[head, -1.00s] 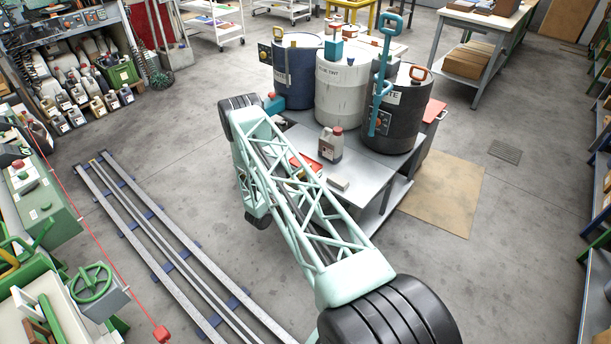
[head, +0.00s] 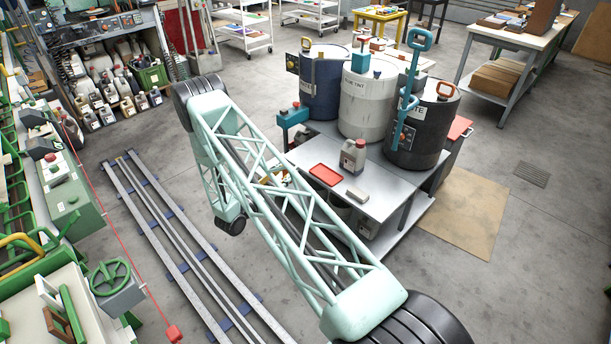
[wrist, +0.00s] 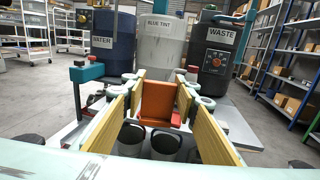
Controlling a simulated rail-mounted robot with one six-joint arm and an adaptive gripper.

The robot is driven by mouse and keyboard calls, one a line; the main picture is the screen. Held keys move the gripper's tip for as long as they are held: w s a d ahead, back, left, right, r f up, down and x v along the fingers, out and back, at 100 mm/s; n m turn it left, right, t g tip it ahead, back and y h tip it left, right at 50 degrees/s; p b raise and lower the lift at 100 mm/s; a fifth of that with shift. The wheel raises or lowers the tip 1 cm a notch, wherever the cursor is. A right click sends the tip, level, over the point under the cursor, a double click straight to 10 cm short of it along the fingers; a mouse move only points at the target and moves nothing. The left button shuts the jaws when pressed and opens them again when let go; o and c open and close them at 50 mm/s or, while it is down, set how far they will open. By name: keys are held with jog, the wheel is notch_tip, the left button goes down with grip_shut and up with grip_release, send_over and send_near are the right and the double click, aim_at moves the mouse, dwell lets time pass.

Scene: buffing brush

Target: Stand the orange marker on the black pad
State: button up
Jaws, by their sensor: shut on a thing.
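In the wrist view the orange marker (wrist: 158,103) is a block held upright between the yellow finger pads of my gripper (wrist: 160,95). The gripper is shut on it. Two dark cup-like shapes (wrist: 131,138) show below the marker, between the pads. In the head view my gripper is mostly hidden behind my own pale green arm, left of the grey table, and the marker cannot be made out.
Blue, white and black drums (head: 367,105) stand behind. A teal box (head: 292,116) is at its left corner. Floor rails (head: 185,240) run left.

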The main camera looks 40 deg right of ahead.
jog(key=a+r+n+t+y, duration=0.1)
jog(key=a+r+t, duration=0.1)
jog(key=a+r, duration=0.6)
jog(key=a+r+n+t+y, duration=0.1)
jog(key=a+r, duration=0.8)
jog(key=a, duration=1)
jog(key=a+r+n+t+y, duration=0.1)
jog(key=a+r+n+t, duration=0.2)
jog(key=a+r, duration=0.5)
jog(key=a+t, duration=0.1)
jog(key=a, duration=0.5)
jog(key=shift+a+r, duration=0.25)
jog(key=shift+a+y, duration=0.15)
jog(key=shift+y, duration=0.15)
